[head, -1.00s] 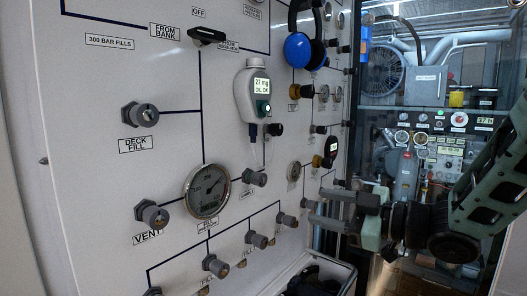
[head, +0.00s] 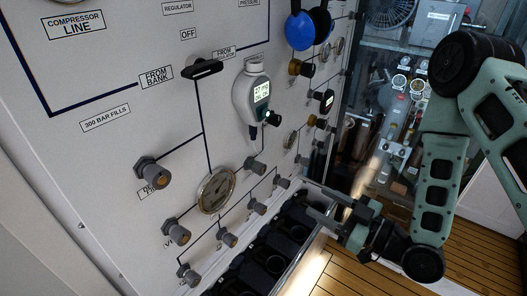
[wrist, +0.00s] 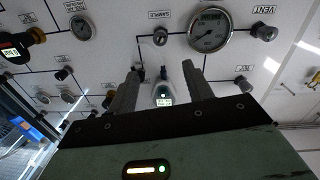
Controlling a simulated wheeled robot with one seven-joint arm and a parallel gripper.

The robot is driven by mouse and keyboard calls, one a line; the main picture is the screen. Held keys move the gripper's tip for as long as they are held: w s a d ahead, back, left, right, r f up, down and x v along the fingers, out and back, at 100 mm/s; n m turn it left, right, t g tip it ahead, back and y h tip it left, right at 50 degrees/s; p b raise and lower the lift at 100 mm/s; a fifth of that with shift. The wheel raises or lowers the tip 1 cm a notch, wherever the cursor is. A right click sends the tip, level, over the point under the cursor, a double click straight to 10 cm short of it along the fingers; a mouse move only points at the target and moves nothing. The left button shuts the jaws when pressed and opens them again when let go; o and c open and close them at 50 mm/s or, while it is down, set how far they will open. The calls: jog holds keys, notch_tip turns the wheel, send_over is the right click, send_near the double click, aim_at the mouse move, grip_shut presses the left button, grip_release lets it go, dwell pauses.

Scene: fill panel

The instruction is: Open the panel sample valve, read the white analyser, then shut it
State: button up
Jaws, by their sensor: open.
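The white analyser (head: 252,95) hangs on the panel, its lit screen seeming to read "27 mg OIL OK". In the wrist view the analyser (wrist: 163,96) shows between my fingers, beyond them. The sample valve is a grey knob (head: 256,167) right of the round gauge, below the analyser. In the wrist view the sample valve (wrist: 160,37) sits under its "SAMPLE" label, ahead of my fingertips. I cannot tell its setting. My gripper (head: 312,200) is open and empty, right of the valve and apart from it; its two fingers (wrist: 160,70) show in the wrist view.
The round gauge (head: 216,190) and vent knob (head: 176,232) are left of the sample valve. A dark second meter (head: 327,101) and blue ear defenders (head: 299,31) hang to the right. Black bins (head: 262,262) line the panel's foot. Wooden floor (head: 345,277) lies open at lower right.

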jog(key=b, duration=1.4)
send_near(263, 171)
jog(key=shift+w+a+f, duration=0.1)
jog(key=shift+w+f, duration=0.05)
jog(key=shift+f, duration=0.15)
jog(key=shift+a+b, duration=0.15)
jog(key=shift+b, duration=0.5)
jog(key=p+x, duration=0.1)
jog(key=x, duration=0.1)
jog(key=p+x, duration=0.1)
jog(key=x, duration=0.2)
jog(key=p+x, duration=0.2)
jog(key=shift+w+a+r, duration=0.25)
jog(key=shift+w+r, duration=0.05)
jog(key=shift+r, duration=0.1)
jog(key=shift+w+a+f, duration=0.1)
jog(key=shift+w+a, duration=0.2)
jog(key=shift+a, duration=0.1)
jog(key=c, duration=1)
